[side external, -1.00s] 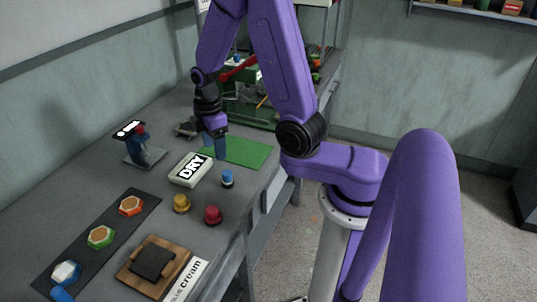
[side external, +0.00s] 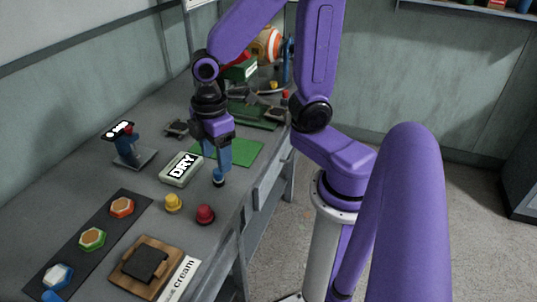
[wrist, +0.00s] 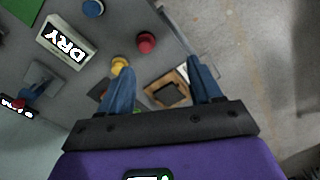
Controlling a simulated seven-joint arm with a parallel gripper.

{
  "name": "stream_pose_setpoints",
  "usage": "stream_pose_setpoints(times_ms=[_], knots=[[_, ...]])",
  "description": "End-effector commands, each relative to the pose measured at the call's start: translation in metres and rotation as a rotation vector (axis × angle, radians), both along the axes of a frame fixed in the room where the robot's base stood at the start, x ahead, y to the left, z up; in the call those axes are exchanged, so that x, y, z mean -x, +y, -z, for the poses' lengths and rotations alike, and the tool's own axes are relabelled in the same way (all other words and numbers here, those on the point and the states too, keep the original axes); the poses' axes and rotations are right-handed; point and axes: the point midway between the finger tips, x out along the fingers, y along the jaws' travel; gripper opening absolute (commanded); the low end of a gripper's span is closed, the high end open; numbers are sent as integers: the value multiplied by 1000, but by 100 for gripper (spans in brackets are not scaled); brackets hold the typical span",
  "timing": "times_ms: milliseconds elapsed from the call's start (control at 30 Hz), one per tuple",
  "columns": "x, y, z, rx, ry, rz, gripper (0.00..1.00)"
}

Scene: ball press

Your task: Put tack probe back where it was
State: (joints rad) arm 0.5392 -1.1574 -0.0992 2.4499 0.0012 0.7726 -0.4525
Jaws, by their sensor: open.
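I cannot tell for sure which piece is the tack probe. A small blue-topped knob piece with a black base (side external: 218,179) stands on the bench below my gripper's fingers; the blue top also shows at the upper edge of the wrist view (wrist: 93,7). A yellow knob piece (side external: 173,203) and a red knob piece (side external: 205,214) stand in front of it. My gripper (side external: 222,162) points down, open, with nothing seen between its blue fingers. In the wrist view its fingertips (wrist: 158,72) are apart, and the yellow piece (wrist: 119,66) shows by the left one.
A DRY-labelled block (side external: 181,169) lies left of my gripper, near a green mat (side external: 238,151). A blue stand with a display (side external: 127,149) is farther left. A dark strip (side external: 70,262) holds hexagonal pieces. A wooden board (side external: 125,274) lies in front. Green machinery crowds the back.

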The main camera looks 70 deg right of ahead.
Motion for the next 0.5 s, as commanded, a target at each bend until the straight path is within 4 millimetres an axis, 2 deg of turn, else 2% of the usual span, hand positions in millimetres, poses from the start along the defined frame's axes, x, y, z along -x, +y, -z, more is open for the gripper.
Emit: stream_pose_setpoints(times_ms=[300, 500], knots=[[67, 5, -17, -11, -3, -19, 64], [104, 2, -24, -14, 0, -26, 64]])
